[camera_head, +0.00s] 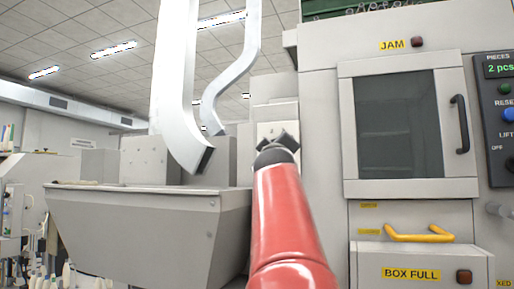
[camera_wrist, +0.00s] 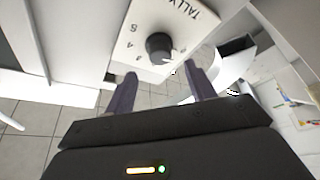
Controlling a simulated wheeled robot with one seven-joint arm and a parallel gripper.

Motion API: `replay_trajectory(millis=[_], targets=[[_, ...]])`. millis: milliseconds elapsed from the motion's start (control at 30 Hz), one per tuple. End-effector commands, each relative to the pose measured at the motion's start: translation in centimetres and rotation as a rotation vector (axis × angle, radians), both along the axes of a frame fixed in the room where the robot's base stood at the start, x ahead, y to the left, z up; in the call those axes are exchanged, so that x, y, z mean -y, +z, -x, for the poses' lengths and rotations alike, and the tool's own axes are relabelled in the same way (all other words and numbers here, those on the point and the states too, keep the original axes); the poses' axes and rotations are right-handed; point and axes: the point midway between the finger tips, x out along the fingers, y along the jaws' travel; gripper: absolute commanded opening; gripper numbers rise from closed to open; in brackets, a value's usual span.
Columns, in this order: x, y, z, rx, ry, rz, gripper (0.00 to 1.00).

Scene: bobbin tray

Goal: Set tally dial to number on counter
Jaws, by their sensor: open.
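The tally dial is a round black knob (camera_wrist: 159,45) on a pale plate (camera_wrist: 132,32) lettered TALLY, seen rotated in the wrist view. Some numerals around the knob show, among them 4 and 6; the knob's setting is too small to read surely. My gripper (camera_wrist: 161,82) is open, its two dark fingers apart, with the knob between and beyond their tips; I see nothing held. In the head view my gripper (camera_head: 276,142) is in front of the plate, hiding the knob. The counter (camera_head: 499,69), under PIECES at the right edge, reads 2 pcs in green.
The machine's windowed door (camera_head: 398,124) with a black handle is right of my arm. A yellow handle (camera_head: 420,236) and a BOX FULL drawer (camera_head: 420,273) are below it. A grey hopper (camera_head: 150,235) and white chutes (camera_head: 177,90) stand left.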

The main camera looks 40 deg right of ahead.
Motion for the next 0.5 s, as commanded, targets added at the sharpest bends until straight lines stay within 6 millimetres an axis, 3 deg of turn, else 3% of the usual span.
replay_trajectory(millis=[300,500], targets=[[3.6,1.6,-3.4,0.000,0.002,-0.005,0.55],[4.6,1.9,-4.4,0.000,0.002,-0.004,0.55]])
